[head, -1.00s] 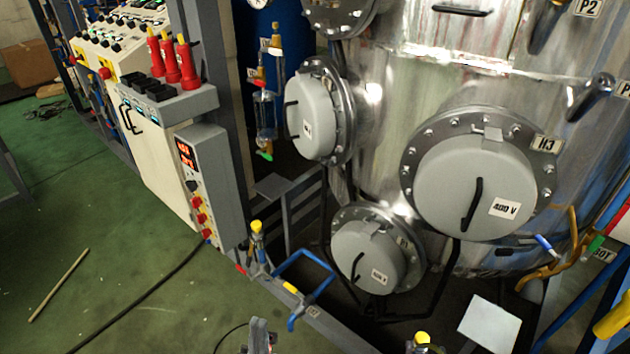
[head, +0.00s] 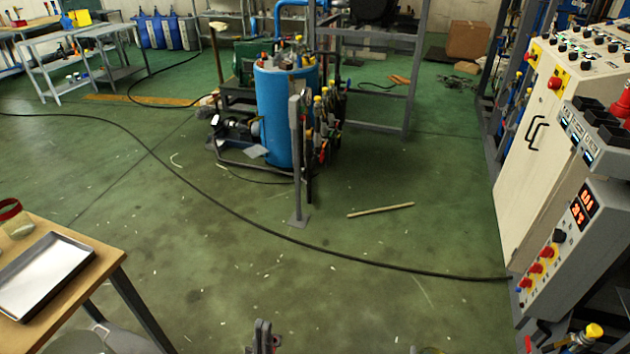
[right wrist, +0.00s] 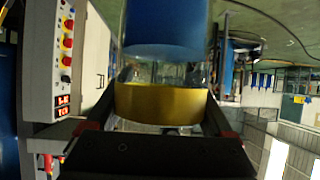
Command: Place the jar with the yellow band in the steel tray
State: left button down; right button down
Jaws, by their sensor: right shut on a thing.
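The steel tray (head: 45,274) lies flat on a wooden table at the lower left of the head view, and its bare inside shows. The jar with the yellow band (right wrist: 160,104) is between the fingers of my right gripper (right wrist: 158,116) in the right wrist view. The gripper is shut on it at the band. The glass is clear beside the band, and a blue mass shows above it in that picture. My left gripper (head: 263,338) shows only at the bottom edge of the head view, apart from the tray; its opening is unclear.
A jar with a red band (head: 14,218) stands behind the tray on the wooden table (head: 104,262), cut by the picture's edge. A control cabinet (head: 570,240) stands at the right. Green floor with a black cable (head: 300,236) lies between them.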

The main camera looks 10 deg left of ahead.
aim_at(41, 274)
jog(key=j+u, duration=0.1)
jog(key=u, duration=0.3)
jog(key=i+u, duration=0.1)
jog(key=u, duration=0.35)
jog(key=j+u, duration=0.15)
jog(key=u, duration=0.25)
jog(key=i+u, duration=0.15)
jog(key=u, duration=0.7)
jog(key=i, duration=0.1)
